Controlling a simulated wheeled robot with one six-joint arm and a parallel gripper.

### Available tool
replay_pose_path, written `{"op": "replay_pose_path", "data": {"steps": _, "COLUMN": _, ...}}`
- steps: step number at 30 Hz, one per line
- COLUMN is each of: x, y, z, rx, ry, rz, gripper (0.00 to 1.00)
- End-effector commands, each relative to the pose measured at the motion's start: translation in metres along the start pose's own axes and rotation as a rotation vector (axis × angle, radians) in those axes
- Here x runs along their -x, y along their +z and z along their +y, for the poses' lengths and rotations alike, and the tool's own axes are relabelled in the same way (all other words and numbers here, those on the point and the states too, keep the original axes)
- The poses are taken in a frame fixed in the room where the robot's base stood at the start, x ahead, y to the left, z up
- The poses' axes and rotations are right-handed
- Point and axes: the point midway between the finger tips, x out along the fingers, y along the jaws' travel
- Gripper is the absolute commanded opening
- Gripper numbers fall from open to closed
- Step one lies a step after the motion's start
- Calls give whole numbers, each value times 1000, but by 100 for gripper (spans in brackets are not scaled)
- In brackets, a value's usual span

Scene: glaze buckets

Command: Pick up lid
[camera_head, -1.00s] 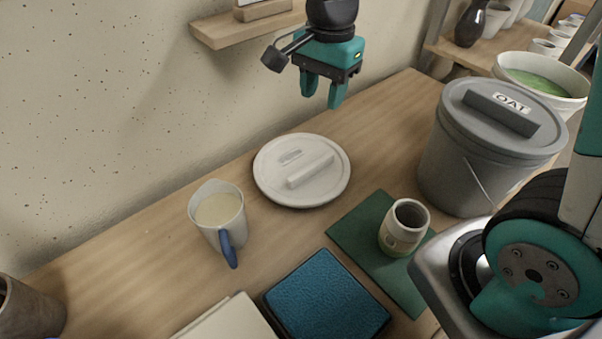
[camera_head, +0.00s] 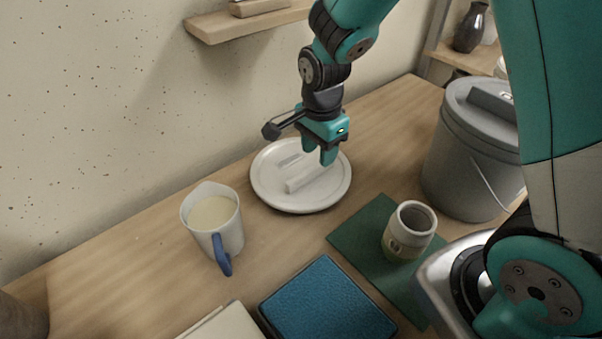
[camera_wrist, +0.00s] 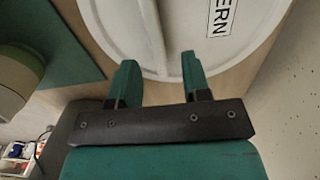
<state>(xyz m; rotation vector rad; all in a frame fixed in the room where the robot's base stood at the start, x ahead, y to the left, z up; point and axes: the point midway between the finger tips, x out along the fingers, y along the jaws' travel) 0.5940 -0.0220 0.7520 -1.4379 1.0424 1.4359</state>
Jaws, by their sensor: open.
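A round white lid (camera_head: 268,182) with a raised bar handle (camera_head: 301,179) lies flat on the wooden table near the wall. My gripper (camera_head: 319,158) is over the right part of the lid, pointing down, open, with nothing between its fingers. In the wrist view the lid (camera_wrist: 190,25) fills the upper middle, and its label shows the letters "ERN", the rest cut off. The handle (camera_wrist: 152,35) runs up from the gap between the open fingers (camera_wrist: 160,62). The fingertips look near the lid's edge; I cannot tell their height above it.
A white pitcher (camera_head: 203,240) with a blue handle stands left of the lid. A small jar (camera_head: 405,240) stands on a green mat (camera_head: 350,236) to the right. A grey lidded bucket (camera_head: 462,165) is farther right, partly behind my arm. A blue pad (camera_head: 325,300) lies in front.

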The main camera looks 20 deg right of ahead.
Motion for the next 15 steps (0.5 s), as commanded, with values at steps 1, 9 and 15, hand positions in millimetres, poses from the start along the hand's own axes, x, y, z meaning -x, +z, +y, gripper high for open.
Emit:
{"op": "replay_pose_path", "data": {"steps": 1, "x": -12, "y": 0, "z": 2, "rx": 0, "ry": 5, "rz": -1, "gripper": 44}}
{"op": "replay_pose_path", "data": {"steps": 9, "x": -42, "y": 0, "z": 3, "rx": 0, "ry": 3, "rz": 0, "gripper": 44}}
{"op": "replay_pose_path", "data": {"steps": 15, "x": -42, "y": 0, "z": 3, "rx": 0, "ry": 1, "rz": 0, "gripper": 44}}
